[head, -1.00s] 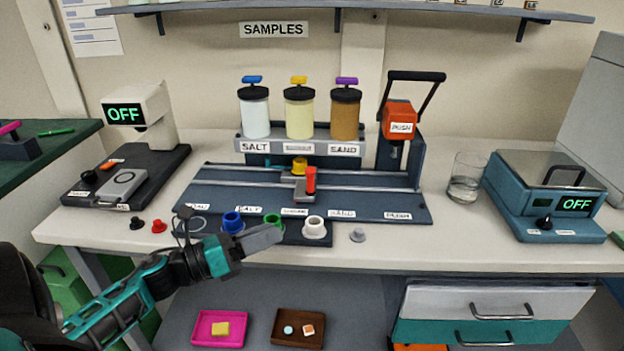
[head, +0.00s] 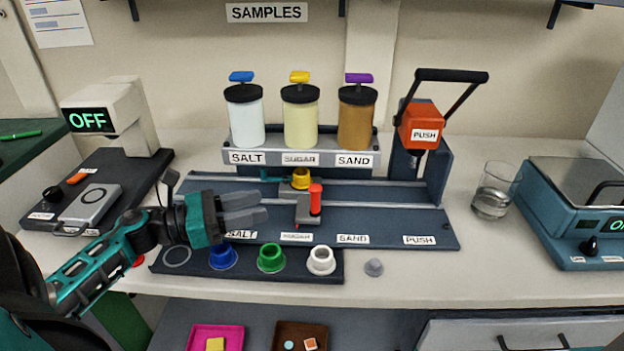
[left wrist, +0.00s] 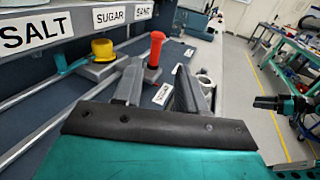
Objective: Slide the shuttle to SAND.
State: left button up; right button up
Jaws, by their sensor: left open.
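The shuttle (head: 304,212) is a grey block on the rails of the dark blue base, with an upright red handle (head: 315,199) and a yellow cup (head: 301,180) behind it. It stands at the SUGAR label, under the pale yellow jar. The SAND label (head: 353,239) is to its right on the base. My left gripper (head: 264,205) is open and empty, left of the red handle and apart from it. In the left wrist view the handle (left wrist: 155,50) shows beyond and between the open fingers (left wrist: 158,88). A dark gripper-like part at that view's right edge seems to be my right gripper (left wrist: 262,103); its jaws are unclear.
The SALT, SUGAR and SAND jars (head: 357,120) stand behind the rails. The orange PUSH press (head: 420,126) is at their right end. Blue, green and white cups (head: 321,260) sit in front. The rail right of the shuttle looks clear.

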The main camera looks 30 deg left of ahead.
aim_at(311, 192)
pick_arm(q)
jog(key=shift+w+a, duration=0.2)
jog(key=shift+w, duration=0.05)
jog(key=p+x, duration=0.2)
jog(key=x, duration=1)
jog(key=shift+w+d, duration=0.25)
jog(key=shift+w, duration=0.05)
jog(key=shift+c, duration=0.3)
grip_shut()
